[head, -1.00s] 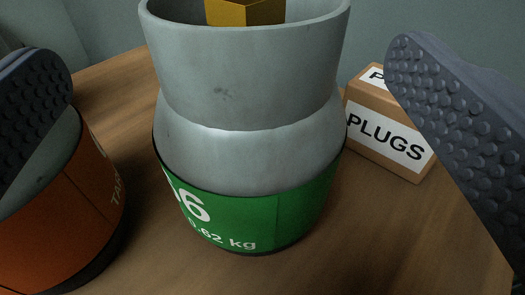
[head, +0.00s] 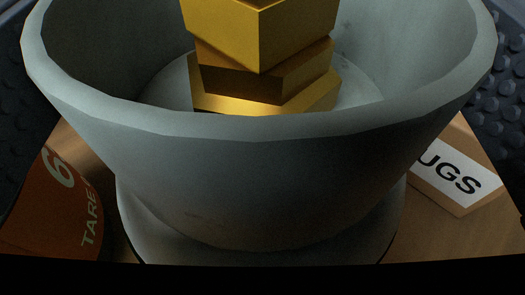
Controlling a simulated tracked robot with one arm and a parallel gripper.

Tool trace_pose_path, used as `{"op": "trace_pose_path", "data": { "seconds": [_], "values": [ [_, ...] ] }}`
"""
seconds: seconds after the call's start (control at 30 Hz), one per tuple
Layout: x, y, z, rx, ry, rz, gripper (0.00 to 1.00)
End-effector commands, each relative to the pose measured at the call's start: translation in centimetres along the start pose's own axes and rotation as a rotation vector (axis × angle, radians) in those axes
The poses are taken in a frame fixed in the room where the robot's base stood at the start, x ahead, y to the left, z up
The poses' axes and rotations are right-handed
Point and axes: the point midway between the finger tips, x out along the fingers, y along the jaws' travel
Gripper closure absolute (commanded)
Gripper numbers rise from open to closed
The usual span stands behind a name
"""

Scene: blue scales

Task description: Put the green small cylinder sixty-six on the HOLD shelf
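The small cylinder (head: 250,180) fills the middle of the head view. I see its grey flared collar from above, with several stacked gold blocks (head: 265,60) inside. Its green band, marked with a 6 and 0.62 kg a second ago, is out of sight now. It appears upright on the wooden table. My gripper (head: 262,105) is open, with one dark studded finger at each side edge of the view, either side of the collar. The rim hides parts of both fingers, so I cannot see whether they touch it. The HOLD shelf is not in view.
An orange container (head: 50,205) marked TARE stands close on the left. A cardboard box (head: 460,175) with a white label ending in UGS, read earlier as PLUGS, sits close on the right. A strip of wooden table (head: 425,235) shows between the cylinder and the box.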

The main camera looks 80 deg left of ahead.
Motion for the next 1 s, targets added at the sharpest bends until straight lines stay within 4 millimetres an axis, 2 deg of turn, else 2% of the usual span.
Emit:
{"op": "trace_pose_path", "data": {
  "seconds": [0.03,0.2,0.23,0.27,0.57,0.67,1.0],
  "values": [
    [0.0,0.0,0.0,0.000,0.000,0.000,0.36],
    [0.0,0.0,0.0,0.000,0.000,0.000,0.83],
    [0.0,0.0,0.0,0.000,0.000,0.000,0.92],
    [0.0,0.1,-0.1,0.000,0.002,0.001,0.95],
    [0.0,0.0,-0.6,-0.001,0.002,0.000,0.95],
    [0.0,0.0,-1.7,-0.002,0.002,0.000,0.95],
    [0.1,-0.1,-7.6,-0.004,0.004,-0.002,0.95]
  ]
}}
